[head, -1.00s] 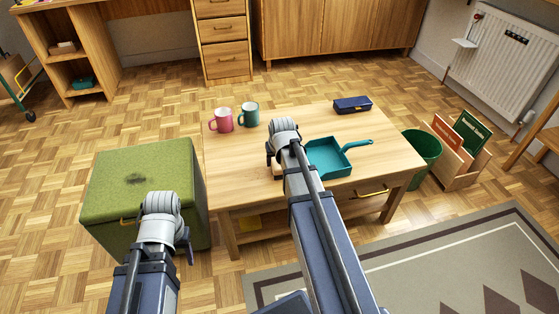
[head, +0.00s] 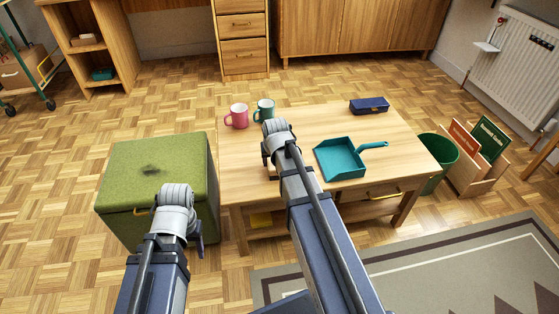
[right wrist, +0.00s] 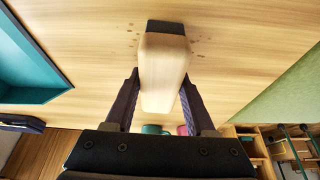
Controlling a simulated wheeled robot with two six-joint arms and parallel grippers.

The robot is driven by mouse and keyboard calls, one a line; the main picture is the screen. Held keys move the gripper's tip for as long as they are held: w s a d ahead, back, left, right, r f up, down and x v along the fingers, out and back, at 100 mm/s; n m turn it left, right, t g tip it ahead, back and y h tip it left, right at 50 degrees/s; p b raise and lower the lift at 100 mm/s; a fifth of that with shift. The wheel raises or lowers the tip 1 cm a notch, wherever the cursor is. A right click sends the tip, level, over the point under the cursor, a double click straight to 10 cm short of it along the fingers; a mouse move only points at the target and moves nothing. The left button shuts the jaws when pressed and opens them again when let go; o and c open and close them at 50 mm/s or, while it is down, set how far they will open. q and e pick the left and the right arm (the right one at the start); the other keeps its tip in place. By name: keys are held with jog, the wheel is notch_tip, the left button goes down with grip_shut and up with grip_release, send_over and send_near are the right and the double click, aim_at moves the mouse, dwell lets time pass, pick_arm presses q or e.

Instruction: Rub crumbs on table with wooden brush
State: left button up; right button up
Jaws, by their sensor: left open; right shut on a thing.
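The wooden brush (right wrist: 163,75) is in my right gripper (right wrist: 160,100), shut on its pale wooden body. Its dark bristle end (right wrist: 165,27) points to the top of the right wrist view, over the table. Small brown crumbs (right wrist: 194,41) lie on the tabletop on both sides of that end. I cannot tell whether the bristles touch the wood. In the head view the right gripper (head: 268,157) is over the left part of the table (head: 310,125), and the arm mostly hides the brush. My left gripper (head: 198,236) is open and empty, low beside the green ottoman.
A teal dustpan (head: 341,160) lies on the table, right of my right gripper. Two mugs, pink (head: 237,117) and teal (head: 264,110), stand at the back left. A dark blue box (head: 369,105) is at the back right. The green ottoman (head: 155,175) stands left of the table.

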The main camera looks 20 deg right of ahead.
jog(key=shift+w+a, duration=0.2)
jog(key=shift+a, duration=0.65)
jog(key=shift+w+a, duration=0.15)
jog(key=shift+a, duration=0.65)
jog(key=shift+w+a, duration=0.2)
jog(key=shift+a, duration=0.65)
jog(key=shift+f, duration=0.1)
jog(key=shift+d, duration=0.1)
jog(key=shift+s+d, duration=0.25)
jog(key=shift+d, duration=0.75)
jog(key=shift+s+d, duration=0.25)
jog(key=shift+d, duration=0.7)
jog(key=shift+s+d, duration=0.2)
jog(key=shift+d, duration=0.75)
jog(key=shift+s+d, duration=0.15)
jog(key=shift+d, duration=0.8)
